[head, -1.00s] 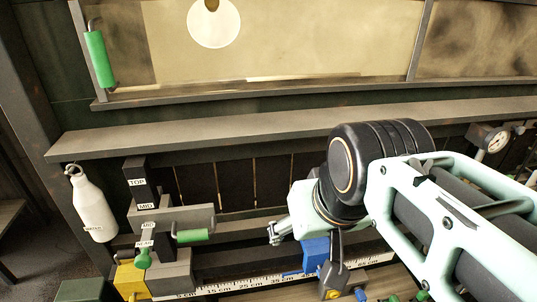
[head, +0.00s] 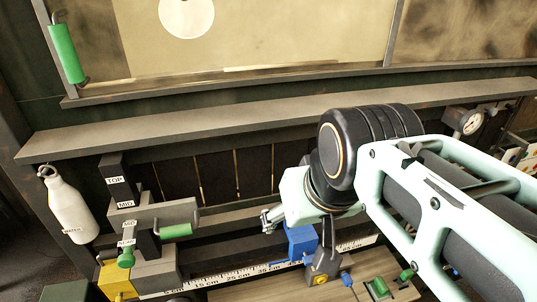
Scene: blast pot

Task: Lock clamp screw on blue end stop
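The blue end stop (head: 301,243) sits on the scaled rail, directly below my wrist and partly covered by it. A thin blue piece (head: 287,263) shows at its lower left; I cannot tell whether it is the clamp screw. My gripper (head: 268,220) is just left of and above the blue stop, its small metal fingers pointing left. The fingers are too small and overlapped to tell whether they are open or shut. Nothing is visibly held. Contact with the stop cannot be judged.
A dark block with a yellow spot (head: 322,268) adjoins the blue stop on the right. A labelled clamp tower with green handles (head: 150,220) stands on the rail at left. A white bottle (head: 68,208) hangs further left. A long ledge (head: 250,105) runs behind my arm.

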